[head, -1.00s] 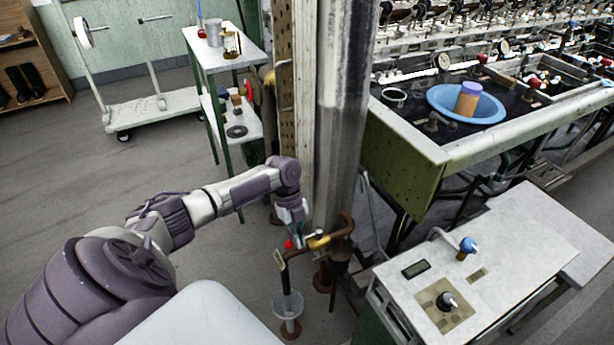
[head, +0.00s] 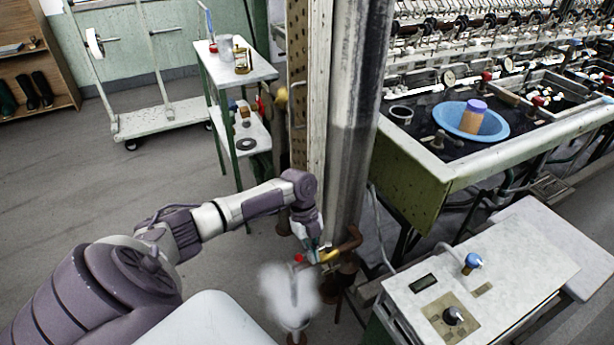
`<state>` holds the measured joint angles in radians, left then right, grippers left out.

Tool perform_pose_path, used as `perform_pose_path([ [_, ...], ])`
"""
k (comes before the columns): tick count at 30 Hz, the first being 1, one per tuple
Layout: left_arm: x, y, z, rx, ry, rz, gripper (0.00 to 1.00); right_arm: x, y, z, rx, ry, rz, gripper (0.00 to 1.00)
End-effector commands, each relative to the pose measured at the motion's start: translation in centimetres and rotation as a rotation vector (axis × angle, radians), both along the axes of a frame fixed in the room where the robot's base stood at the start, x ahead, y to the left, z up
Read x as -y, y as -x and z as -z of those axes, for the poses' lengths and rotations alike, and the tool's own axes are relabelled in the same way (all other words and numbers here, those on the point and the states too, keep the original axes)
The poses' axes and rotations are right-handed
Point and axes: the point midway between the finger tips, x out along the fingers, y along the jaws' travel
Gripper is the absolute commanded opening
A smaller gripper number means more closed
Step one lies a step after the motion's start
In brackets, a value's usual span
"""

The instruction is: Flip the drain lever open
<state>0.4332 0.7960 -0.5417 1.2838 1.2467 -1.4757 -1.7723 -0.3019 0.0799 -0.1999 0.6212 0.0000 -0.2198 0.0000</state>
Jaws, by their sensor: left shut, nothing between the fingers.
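The drain lever (head: 299,258) shows as a small red end beside a brass valve body (head: 329,255) on a rusty brown pipe (head: 351,240), low in front of the metal column. My left gripper (head: 312,246) is shut and empty, pointing down right at the valve. Its fingertips overlap the lever area, so I cannot tell whether they touch it. A white cloud (head: 288,294) like steam hangs below the valve and hides the outlet and most of the funnel under it. The lever's exact angle is too small to tell. My right gripper is not in view.
The metal column (head: 352,150) stands right behind the valve. A grey-topped control cabinet (head: 510,270) is to the right, with a green basin bench (head: 410,180) behind it. A small shelf stand (head: 248,72) and a white trolley (head: 165,115) stand behind left.

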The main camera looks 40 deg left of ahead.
Motion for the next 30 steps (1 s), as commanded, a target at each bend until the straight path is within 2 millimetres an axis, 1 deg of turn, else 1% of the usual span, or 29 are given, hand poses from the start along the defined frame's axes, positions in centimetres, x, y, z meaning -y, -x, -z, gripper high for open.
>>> perform_pose_path([
  [3,-0.9,-0.4,-2.4,0.002,-0.001,0.002,0.0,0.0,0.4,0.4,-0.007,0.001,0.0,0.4],
  [6,-1.6,-0.6,-4.2,0.001,-0.001,0.001,0.0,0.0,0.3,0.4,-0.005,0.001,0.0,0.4],
  [9,-2.0,-0.8,-5.6,0.0,0.001,0.002,0.0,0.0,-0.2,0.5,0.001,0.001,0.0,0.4],
  [12,-2.3,-0.8,-6.4,-0.003,0.0,0.002,0.0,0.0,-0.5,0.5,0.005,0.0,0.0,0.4],
  [17,-2.4,-0.9,-6.9,-0.003,0.001,0.002,0.0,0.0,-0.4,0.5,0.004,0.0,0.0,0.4],
  [30,-2.4,-0.9,-6.9,-0.003,0.001,0.002,0.0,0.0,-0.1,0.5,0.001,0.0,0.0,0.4],
])
